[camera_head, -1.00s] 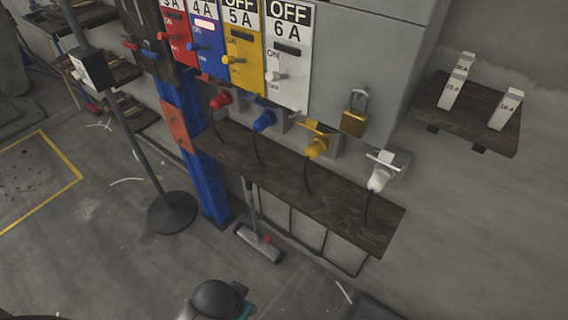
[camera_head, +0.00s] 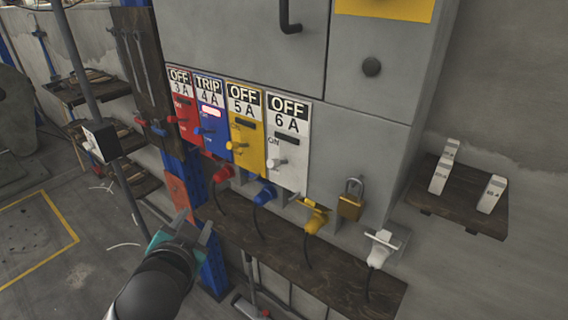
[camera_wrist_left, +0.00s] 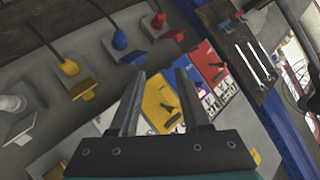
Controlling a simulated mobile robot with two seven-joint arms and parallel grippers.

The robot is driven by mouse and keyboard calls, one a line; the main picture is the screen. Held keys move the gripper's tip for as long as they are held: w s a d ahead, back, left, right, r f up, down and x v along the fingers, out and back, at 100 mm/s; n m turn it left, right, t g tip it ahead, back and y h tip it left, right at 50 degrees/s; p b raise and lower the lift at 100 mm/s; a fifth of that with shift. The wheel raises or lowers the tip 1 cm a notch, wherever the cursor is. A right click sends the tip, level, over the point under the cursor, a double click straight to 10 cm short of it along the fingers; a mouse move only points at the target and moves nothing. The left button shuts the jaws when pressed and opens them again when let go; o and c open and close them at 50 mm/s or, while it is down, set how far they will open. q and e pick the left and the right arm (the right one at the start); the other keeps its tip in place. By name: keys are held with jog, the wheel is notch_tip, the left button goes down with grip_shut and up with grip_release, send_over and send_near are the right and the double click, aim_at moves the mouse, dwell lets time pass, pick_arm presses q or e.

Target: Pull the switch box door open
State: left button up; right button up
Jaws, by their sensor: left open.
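The switch box (camera_head: 250,50) is a grey wall cabinet at the top of the head view. Its upper door is shut, with a dark bar handle (camera_head: 290,22) near the top middle. My left gripper (camera_head: 196,228) is open and empty, below and in front of the red and blue switch panels. In the left wrist view its two fingers (camera_wrist_left: 158,103) are apart, with the yellow panel (camera_wrist_left: 160,103) showing between them. My right gripper is out of view.
Red, blue, yellow and white switch panels (camera_head: 289,145) line the cabinet's lower front. Below are coloured plugs on cords and a dark wooden shelf (camera_head: 290,255). A brass padlock (camera_head: 350,205) hangs at right. A post (camera_head: 125,185) stands at left.

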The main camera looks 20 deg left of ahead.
pick_arm(q)
jog(key=w+r+m+t, duration=0.2)
jog(key=r+t, duration=0.1)
jog(key=r, duration=0.4)
jog(key=w+a+r+m+t, duration=0.1)
jog(key=r+m+t, duration=0.15)
jog(key=r, duration=0.55)
jog(key=w+r+m+t, duration=0.2)
jog(key=r+t, duration=0.2)
jog(key=r, duration=0.3)
jog(key=s+d+r+m+g+h, duration=0.3)
jog(key=d+r+m+h, duration=0.4)
jog(key=m+h, duration=0.55)
jog(key=s+d+r+m+g+h, duration=0.35)
jog(key=r+m+h, duration=0.6)
jog(key=m, duration=0.65)
jog(key=m+y+p, duration=0.4)
jog(key=y+p, duration=0.4)
jog(key=p, duration=0.2)
send_over(284, 19)
jog(key=shift+w+a+r, duration=0.1)
jog(key=shift+w+r, duration=0.15)
jog(key=shift+w, duration=0.05)
